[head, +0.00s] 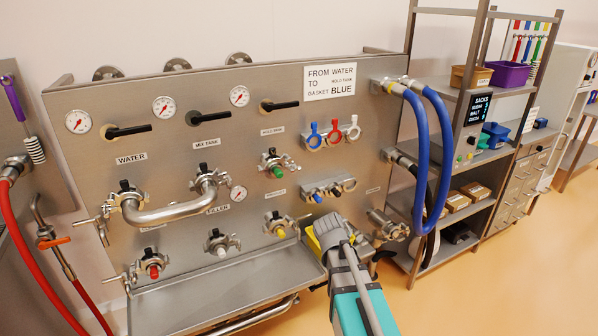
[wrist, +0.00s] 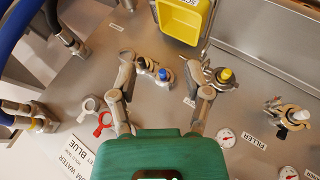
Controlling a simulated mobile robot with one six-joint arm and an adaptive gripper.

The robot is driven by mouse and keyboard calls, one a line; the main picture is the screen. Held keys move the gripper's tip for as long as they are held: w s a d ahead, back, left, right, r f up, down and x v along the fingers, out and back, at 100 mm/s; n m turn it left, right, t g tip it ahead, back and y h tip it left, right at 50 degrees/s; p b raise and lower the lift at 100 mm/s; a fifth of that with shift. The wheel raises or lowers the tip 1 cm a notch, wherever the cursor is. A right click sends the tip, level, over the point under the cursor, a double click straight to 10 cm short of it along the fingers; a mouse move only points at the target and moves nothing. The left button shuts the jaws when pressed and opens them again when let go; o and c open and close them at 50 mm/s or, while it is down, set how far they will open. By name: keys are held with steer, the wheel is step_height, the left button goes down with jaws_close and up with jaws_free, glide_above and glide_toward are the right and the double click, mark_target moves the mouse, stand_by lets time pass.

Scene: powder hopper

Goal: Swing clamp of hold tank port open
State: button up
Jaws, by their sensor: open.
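The hold tank port (head: 274,163) is on the steel panel in the head view, below its small label (head: 271,131). It has a green cap, and a metal clamp with a dark knob sits around it; I cannot tell whether the clamp is latched. My gripper (head: 327,230) is in front of the panel, below and to the right of the port, apart from it. In the wrist view my gripper (wrist: 162,76) has its fingers spread and empty, over a rack of small caps (wrist: 152,67). The hold tank port is not visible there, probably behind the green gripper body.
A yellow-capped port (wrist: 224,76) is near the right finger in the wrist view. A yellow bin (wrist: 181,18) hangs close by. A bent pipe (head: 170,209) joins two ports at left. Blue hoses (head: 420,140) hang at right. A steel tray (head: 215,285) juts out below the panel.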

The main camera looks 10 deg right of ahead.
steer(key=w+d+r+n+t+h, duration=0.1)
steer(key=w+r+n+t, duration=0.35)
steer(key=w, duration=0.45)
steer(key=n+t+y+b, duration=0.1)
steer(key=n+t+y, duration=0.5)
steer(key=n+y, duration=1.1)
glide_toward(290, 161)
steer(key=shift+w+a+r+n+h, duration=0.15)
steer(key=shift+a+r+n+h, duration=0.3)
steer(key=shift+n+h, duration=0.4)
steer(key=shift+w+a+r+n+h, duration=0.2)
steer(key=shift+a+r+n+h, duration=0.15)
steer(key=shift+a+n+h, duration=0.45)
steer(key=shift+w+a+r+n+h, duration=0.15)
steer(key=shift+r+n+h, duration=0.35)
steer(key=shift+h, duration=0.55)
steer(key=shift+w+f, duration=0.1)
steer(key=shift+w, duration=0.05)
steer(key=shift+x, duration=4.4)
steer(key=shift+f, duration=0.15)
